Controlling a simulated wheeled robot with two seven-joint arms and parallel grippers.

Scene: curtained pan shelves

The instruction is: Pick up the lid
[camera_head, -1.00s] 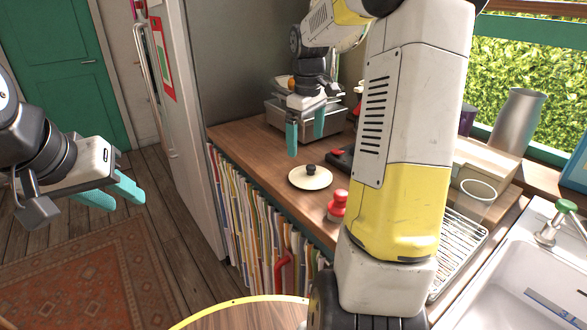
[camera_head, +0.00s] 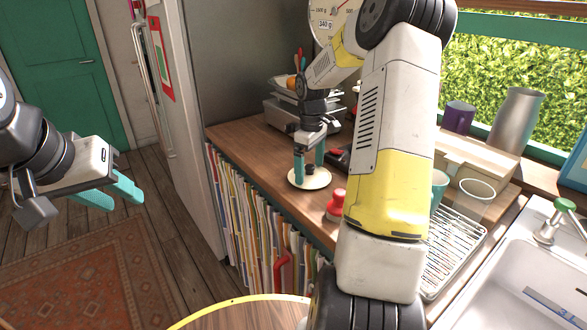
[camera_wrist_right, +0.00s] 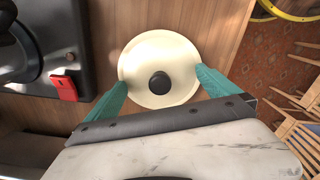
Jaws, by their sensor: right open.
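The lid (camera_head: 318,179) is a round cream disc with a dark knob, lying flat on the wooden counter. My right gripper (camera_head: 309,164) is open with its teal fingers pointing down over the lid. In the right wrist view the lid (camera_wrist_right: 138,68) lies ahead of the open right gripper (camera_wrist_right: 162,85), its dark knob between the lines of the two fingers. I cannot tell whether the fingertips touch the lid. My left gripper (camera_head: 112,190) is at the left, away from the counter, with its teal fingers apart and nothing between them.
A red-topped jar (camera_head: 336,206) stands close to the lid. A dark appliance with a red switch (camera_wrist_right: 64,87) is beside it. A grey kitchen scale (camera_head: 290,112) stands behind. A wire rack (camera_head: 452,250) and white sink (camera_head: 510,275) are at the right.

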